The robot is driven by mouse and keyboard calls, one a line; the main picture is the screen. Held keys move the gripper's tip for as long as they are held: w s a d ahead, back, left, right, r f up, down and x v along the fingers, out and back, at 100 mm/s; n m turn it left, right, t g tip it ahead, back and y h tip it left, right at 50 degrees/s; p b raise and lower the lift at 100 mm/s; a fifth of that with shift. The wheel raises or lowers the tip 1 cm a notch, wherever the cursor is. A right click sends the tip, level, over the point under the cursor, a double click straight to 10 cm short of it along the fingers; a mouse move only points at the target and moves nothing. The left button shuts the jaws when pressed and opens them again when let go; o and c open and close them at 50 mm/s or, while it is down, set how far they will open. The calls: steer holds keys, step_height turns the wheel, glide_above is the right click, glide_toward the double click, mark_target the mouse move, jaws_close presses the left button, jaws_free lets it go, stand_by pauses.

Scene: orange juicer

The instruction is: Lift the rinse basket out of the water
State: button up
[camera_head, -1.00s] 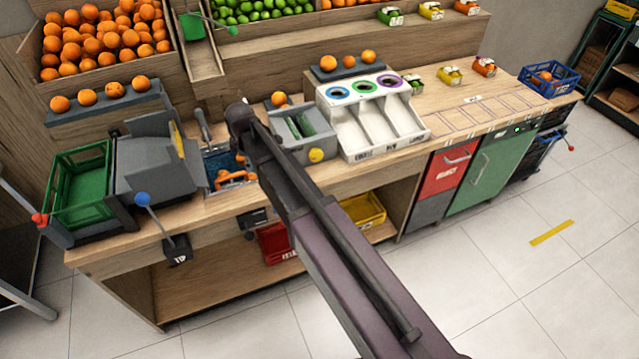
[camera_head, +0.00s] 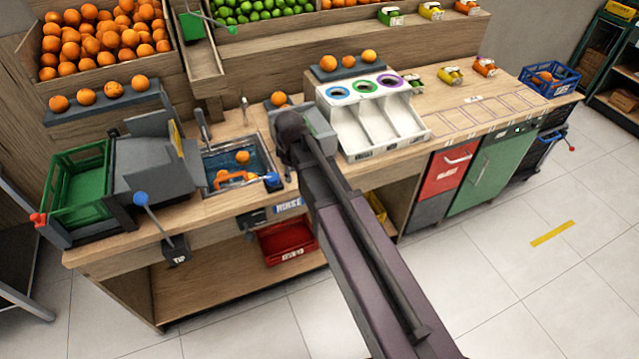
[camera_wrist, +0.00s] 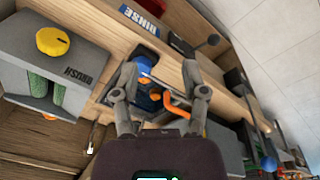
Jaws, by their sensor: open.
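The rinse basin (camera_head: 258,152) is a metal-rimmed sink of blue water in the counter, left of my arm in the head view. In it, an orange handle bar (camera_head: 235,178), seemingly the rinse basket's, shows near the front, with oranges (camera_head: 243,157) behind it. The basket's body is hard to make out. In the wrist view the orange handle (camera_wrist: 178,110) and a blue patch show between and beyond the fingers of my gripper (camera_wrist: 161,82). The gripper is open, apart from the handle as far as I can tell. In the head view my arm hides the gripper.
The grey brush unit (camera_wrist: 45,75) with a yellow knob stands beside the basin. A grey juicing machine (camera_head: 150,165) and green crate (camera_head: 80,185) stand left of the basin. A faucet (camera_head: 203,130) rises at its back left. A white three-hole sorter (camera_head: 375,120) stands to the right.

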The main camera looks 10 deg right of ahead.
steer(key=s+d+m, duration=0.4)
steer(key=d, duration=0.3)
steer(key=shift+s+f+m, duration=0.3)
steer(key=shift+s+f, duration=0.05)
step_height(320, 180, up, 6)
steer(key=n+t+p, duration=0.1)
steer(key=n+p, duration=0.4)
steer(key=n, duration=1)
glide_above(231, 175)
steer(key=s, duration=0.3)
steer(key=shift+w+d+y, duration=0.1)
steer(key=shift+d+y, duration=0.2)
steer(key=shift+d, duration=0.1)
steer(key=w+f+b, duration=0.1)
steer(key=f+b, duration=0.7)
steer(key=f, duration=0.1)
steer(key=w+f+b, duration=0.1)
steer(key=f+b, duration=0.3)
steer(key=b, duration=0.1)
steer(key=shift+w+a+f, duration=0.2)
steer(key=shift+w+a, duration=0.1)
steer(key=shift+a, duration=0.05)
